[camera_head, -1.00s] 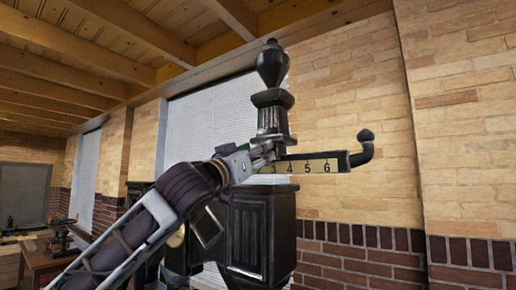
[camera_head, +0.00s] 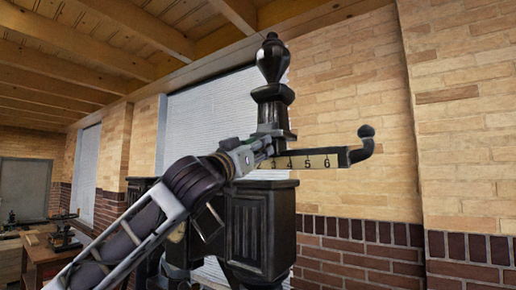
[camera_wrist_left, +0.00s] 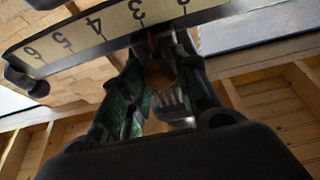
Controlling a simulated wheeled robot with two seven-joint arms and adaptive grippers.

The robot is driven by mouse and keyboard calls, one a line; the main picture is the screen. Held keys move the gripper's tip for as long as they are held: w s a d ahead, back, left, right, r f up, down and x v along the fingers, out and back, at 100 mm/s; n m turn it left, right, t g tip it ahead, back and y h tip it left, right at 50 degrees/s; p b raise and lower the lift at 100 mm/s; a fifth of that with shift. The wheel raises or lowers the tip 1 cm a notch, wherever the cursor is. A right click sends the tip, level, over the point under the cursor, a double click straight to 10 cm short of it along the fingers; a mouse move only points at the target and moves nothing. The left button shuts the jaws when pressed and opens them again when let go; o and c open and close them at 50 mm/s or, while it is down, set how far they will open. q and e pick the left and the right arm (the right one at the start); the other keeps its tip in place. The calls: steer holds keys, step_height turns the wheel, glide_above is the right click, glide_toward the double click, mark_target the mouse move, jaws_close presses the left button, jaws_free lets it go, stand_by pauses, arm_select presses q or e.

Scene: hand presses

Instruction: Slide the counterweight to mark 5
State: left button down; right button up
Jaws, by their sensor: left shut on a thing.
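The counterweight (camera_head: 271,105) is a black urn-topped piece with a fluted body, standing upright on the scale beam. The beam (camera_head: 309,161) carries a cream strip; marks 3, 4, 5 and 6 show right of my left gripper, with 5 and 6 clear of it. My left gripper (camera_head: 265,150) is shut on the counterweight's lower part, whose base it partly hides. In the wrist view, upside down, the fluted body (camera_wrist_left: 171,98) shows between the fingers (camera_wrist_left: 152,95). My right gripper is not in view.
The beam ends at the right in an upturned black hook with a ball tip (camera_head: 366,132). A black cabinet-like press body (camera_head: 258,230) stands below the beam. A brick wall (camera_head: 350,95) is behind. Benches with small presses (camera_head: 62,237) are at the far left.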

arm_select(q)
steer(key=shift+s+d, duration=0.1)
steer(key=shift+d, duration=0.05)
steer(key=shift+s+d+f+b, duration=0.1)
steer(key=shift+s+d+b, duration=0.4)
steer(key=shift+d, duration=0.4)
steer(key=s+d+b, duration=0.1)
steer(key=s+d, duration=0.3)
steer(key=d, duration=0.3)
steer(key=shift+s, duration=0.4)
steer(key=c, duration=1.1)
jaws_free()
steer(key=shift+o, duration=0.2)
steer(key=shift+a, duration=0.1)
steer(key=shift+a, duration=0.15)
